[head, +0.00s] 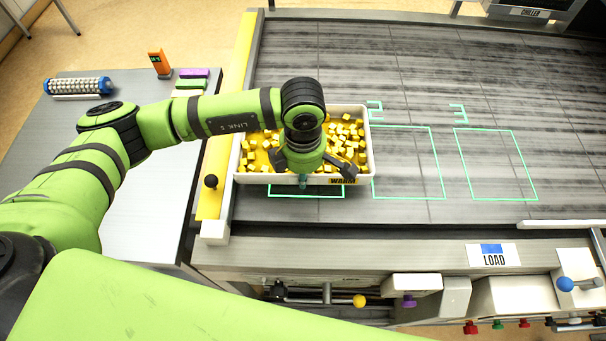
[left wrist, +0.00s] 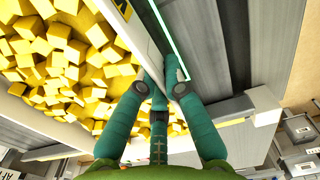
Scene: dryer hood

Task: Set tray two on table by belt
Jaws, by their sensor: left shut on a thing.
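A white tray (head: 370,140) full of small yellow cubes, with a "WARM" label on its near wall, is over the leftmost green outline at the left end of the belt (head: 500,80). My left gripper (head: 304,181) is shut on the tray's near wall from above; the wall shows between the teal fingers in the left wrist view (left wrist: 157,88). I cannot tell whether the tray rests on the belt or is slightly raised. The grey table (head: 150,215) stands left of the belt. My right gripper is not in view.
Outlines 2 (head: 408,162) and 3 (head: 496,165) are empty. A yellow rail (head: 240,60) with a black knob (head: 211,181) lies between table and belt. A blue-ended roller (head: 78,86), an orange sign (head: 159,64) and colored blocks (head: 192,78) occupy the table's far side; its middle is clear.

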